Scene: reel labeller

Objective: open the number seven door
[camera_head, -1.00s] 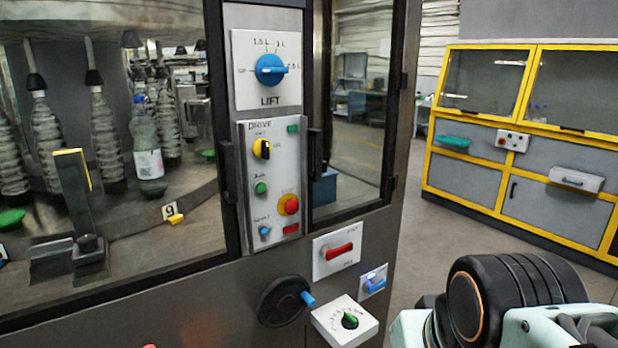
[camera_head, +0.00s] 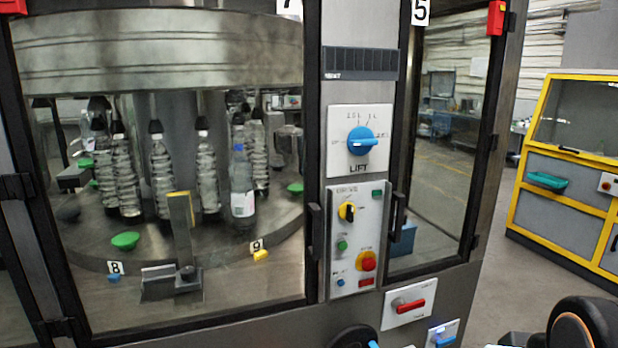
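The number seven door (camera_head: 312,120) is the large glazed door in a black frame at the left of the machine. Its "7" label (camera_head: 288,6) is cut by the top edge of the head view. The door looks closed. A dark upright handle (camera_head: 315,240) is on its right side, beside the control panel. My gripper is not in view; only part of my arm shows at the bottom right corner.
Right of the panel (camera_head: 357,240) is the number five door (camera_head: 402,120), looking closed, with its own handle (camera_head: 397,217). Bottles (camera_head: 242,190) stand behind the door seven glass. A yellow-framed cabinet (camera_head: 560,170) stands at right. Open floor (camera_head: 505,275) lies between.

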